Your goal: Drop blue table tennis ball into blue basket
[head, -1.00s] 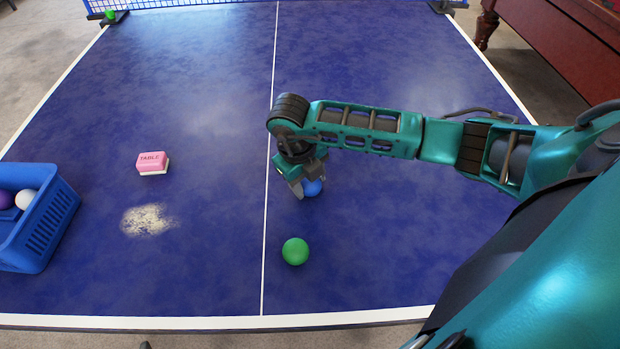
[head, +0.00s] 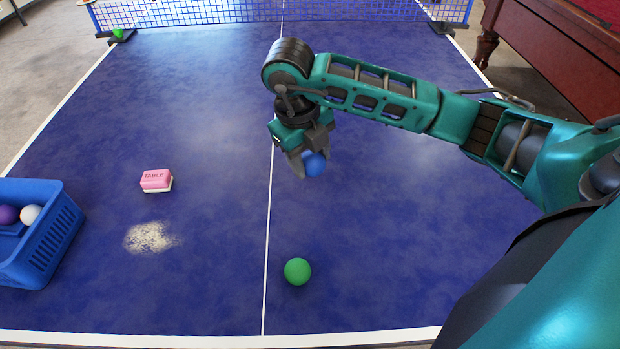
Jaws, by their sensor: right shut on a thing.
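The blue ball (head: 315,165) is between the fingers of my right gripper (head: 307,164), near the middle of the head view. The gripper is shut on it and points down, and the ball appears to be held above the blue table. The fingers and palm hide part of the ball. The blue basket (head: 50,243) stands at the left edge of the table, cut off by the picture edge, well to the left of my right gripper. A purple ball (head: 8,214) and a white ball (head: 30,214) lie in it. My left gripper is not in view.
A green ball (head: 297,271) rests on the table (head: 215,215) in front of my right gripper. A pink and white eraser-like block (head: 156,180) and a pale chalky patch (head: 150,237) lie between basket and gripper. The net (head: 200,12) crosses the far end.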

